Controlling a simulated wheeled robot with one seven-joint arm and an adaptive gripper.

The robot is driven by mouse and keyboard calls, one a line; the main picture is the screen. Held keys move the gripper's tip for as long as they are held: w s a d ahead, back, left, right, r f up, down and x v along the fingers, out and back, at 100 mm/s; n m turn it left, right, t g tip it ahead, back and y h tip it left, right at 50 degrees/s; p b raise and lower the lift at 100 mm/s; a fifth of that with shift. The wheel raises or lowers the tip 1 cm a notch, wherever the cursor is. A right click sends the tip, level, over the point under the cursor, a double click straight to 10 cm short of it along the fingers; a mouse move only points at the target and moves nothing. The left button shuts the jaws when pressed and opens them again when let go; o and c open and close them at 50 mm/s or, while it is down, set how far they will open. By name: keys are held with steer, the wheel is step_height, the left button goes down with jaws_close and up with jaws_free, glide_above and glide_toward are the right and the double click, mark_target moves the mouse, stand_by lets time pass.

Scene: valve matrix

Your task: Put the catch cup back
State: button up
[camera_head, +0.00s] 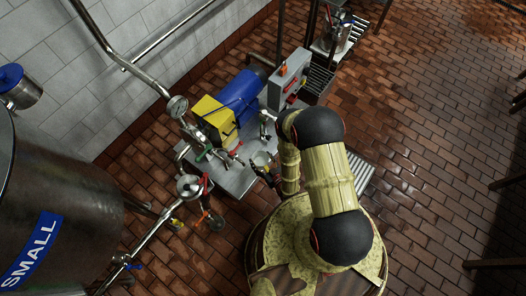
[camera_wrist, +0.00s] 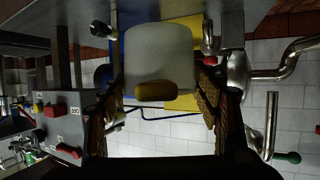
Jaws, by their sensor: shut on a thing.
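The catch cup (camera_wrist: 158,50) is a pale, whitish vessel close in front of the wrist camera, with a rounded yellow-brown part (camera_wrist: 155,91) at its lower edge in that view. My gripper (camera_wrist: 160,80) has one finger on each side and is shut on the cup. In the head view my gripper (camera_head: 270,174) is small and dark, and the pale cup (camera_head: 262,159) shows just beyond it, over the grey pump skid. Its exact height above the skid and the finger contact are hard to tell.
The skid carries a yellow housing (camera_head: 213,118), a blue motor (camera_head: 240,96) and a grey control box (camera_head: 288,78) with red buttons. Pipes and valves with coloured handles (camera_head: 190,186) crowd the left, beside a large tank (camera_head: 60,220). Open brick floor lies right.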

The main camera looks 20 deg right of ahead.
steer(key=w+d+f+b, duration=0.1)
steer(key=w+f+b, duration=0.1)
steer(key=w+f, duration=0.1)
steer(key=w+d+f+b, duration=0.1)
steer(key=w+f+b, duration=0.1)
steer(key=w+f, duration=0.2)
steer(key=w+d+f+b, duration=0.1)
steer(key=w+f+b, duration=0.2)
steer(key=f, duration=0.2)
steer(key=shift+w+d, duration=0.35)
steer(key=shift+r, duration=0.1)
steer(key=o, duration=1.3)
steer(key=shift+o, duration=0.2)
